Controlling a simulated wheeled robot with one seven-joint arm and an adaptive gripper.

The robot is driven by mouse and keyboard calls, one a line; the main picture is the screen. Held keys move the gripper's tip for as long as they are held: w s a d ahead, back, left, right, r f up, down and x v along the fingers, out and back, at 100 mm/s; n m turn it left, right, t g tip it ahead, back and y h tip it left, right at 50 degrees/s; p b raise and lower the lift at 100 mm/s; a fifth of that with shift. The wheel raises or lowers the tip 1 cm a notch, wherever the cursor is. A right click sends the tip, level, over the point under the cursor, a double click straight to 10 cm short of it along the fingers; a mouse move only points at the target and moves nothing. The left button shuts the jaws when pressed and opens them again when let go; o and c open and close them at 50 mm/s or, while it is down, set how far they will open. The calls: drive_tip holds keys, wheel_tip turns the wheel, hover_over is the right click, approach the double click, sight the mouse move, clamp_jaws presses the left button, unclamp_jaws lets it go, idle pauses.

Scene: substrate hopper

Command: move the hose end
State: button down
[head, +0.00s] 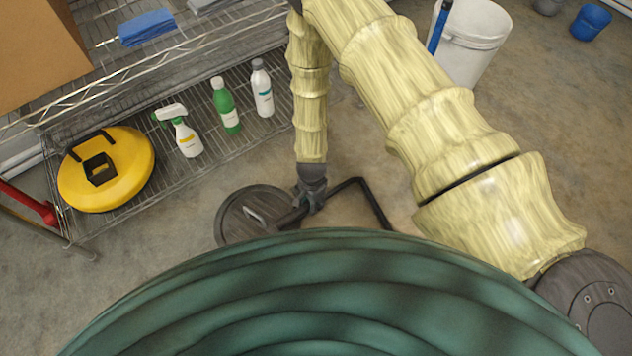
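My gripper (313,203) is dark grey and hangs at the end of my pale yellow sleeved arm, near the middle of the view. It is small and seen from above, and I cannot tell whether its fingers are open or shut. A thin black bent bar or tube (372,203) shows beside it, running right and then down. I cannot tell whether my gripper touches it or whether it is the hose end. A dark round lid-like thing (237,222) with a pale handle is just left of my gripper. No hose end can be made out for certain.
A wire shelf (95,160) at left holds a yellow round thing (128,180), a spray bottle (186,138), a green bottle (225,108) and a white bottle (262,92). A white bucket (478,45) stands behind my arm. Concrete floor at right is mostly clear.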

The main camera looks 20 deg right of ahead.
drive_tip(key=w+d+b, duration=0.1)
drive_tip(key=w, duration=0.2)
drive_tip(key=w+d+b, duration=0.1)
drive_tip(key=w+d, duration=0.1)
drive_tip(key=w, duration=0.1)
drive_tip(key=w+d+f+b, duration=0.1)
drive_tip(key=w+d, duration=0.1)
drive_tip(key=w, duration=0.1)
drive_tip(key=shift+w+f+b, duration=0.1)
drive_tip(key=shift+w+b, duration=0.05)
drive_tip(key=shift+b, duration=0.2)
drive_tip(key=shift+w+d+f+b, duration=0.1)
drive_tip(key=shift+w+d+b, duration=0.2)
drive_tip(key=shift+w, duration=0.2)
drive_tip(key=shift+w+d+f+b, duration=0.15)
drive_tip(key=shift+w+b, duration=0.15)
drive_tip(key=shift+w, duration=0.15)
drive_tip(key=shift+f+b, duration=0.6)
drive_tip(key=shift+f, duration=0.7)
drive_tip(key=shift+f, duration=0.2)
drive_tip(key=c, duration=1.1)
unclamp_jaws()
drive_tip(key=shift+o, duration=0.2)
drive_tip(key=shift+s+f+b, duration=0.1)
drive_tip(key=shift+f+b, duration=0.05)
drive_tip(key=shift+b, duration=0.3)
